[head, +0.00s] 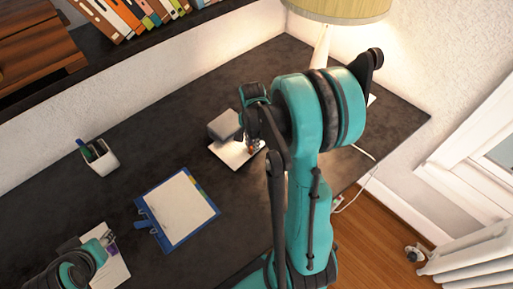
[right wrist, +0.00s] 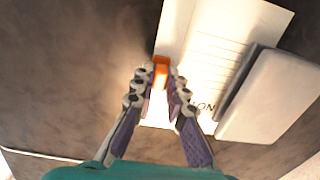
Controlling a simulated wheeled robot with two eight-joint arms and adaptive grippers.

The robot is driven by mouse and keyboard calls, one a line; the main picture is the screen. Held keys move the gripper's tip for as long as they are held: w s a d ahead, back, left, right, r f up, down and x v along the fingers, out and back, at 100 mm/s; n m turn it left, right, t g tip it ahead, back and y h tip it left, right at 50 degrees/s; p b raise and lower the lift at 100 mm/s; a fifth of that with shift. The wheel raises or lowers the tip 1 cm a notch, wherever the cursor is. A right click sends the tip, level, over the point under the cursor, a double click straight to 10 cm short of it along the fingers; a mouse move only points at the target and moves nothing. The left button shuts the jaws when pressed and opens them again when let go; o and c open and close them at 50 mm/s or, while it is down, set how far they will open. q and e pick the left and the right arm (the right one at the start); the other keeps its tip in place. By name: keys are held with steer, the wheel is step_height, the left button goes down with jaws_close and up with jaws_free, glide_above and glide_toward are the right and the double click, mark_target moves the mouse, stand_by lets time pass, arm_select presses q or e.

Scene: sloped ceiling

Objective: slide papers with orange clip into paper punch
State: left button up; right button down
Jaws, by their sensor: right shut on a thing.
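In the right wrist view, my right gripper (right wrist: 160,80) is shut on the orange clip (right wrist: 161,64) at the edge of the white lined papers (right wrist: 215,35). The papers lie on the dark desk. The pale grey paper punch (right wrist: 272,95) is right beside them, and its edge overlaps them in the picture; I cannot tell whether they are in its slot. In the head view, the punch (head: 224,125) stands just behind the papers (head: 230,154), and my right arm partly hides them. My left gripper (head: 98,244) is at the lower left; its fingers are unclear.
A blue clipboard (head: 180,208) with white paper lies left of my right arm. A white pen cup (head: 101,158) stands farther left. More white paper (head: 112,272) lies by my left gripper. A lamp (head: 335,10) stands at the back right. The desk between cup and punch is clear.

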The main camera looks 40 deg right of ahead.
steer(key=shift+w+a, duration=0.15)
steer(key=shift+w, duration=0.7)
steer(key=shift+w+a, duration=0.1)
steer(key=shift+w, duration=0.7)
steer(key=c, duration=1.5)
jaws_free()
steer(key=shift+o, duration=0.2)
step_height(320, 180, up, 12)
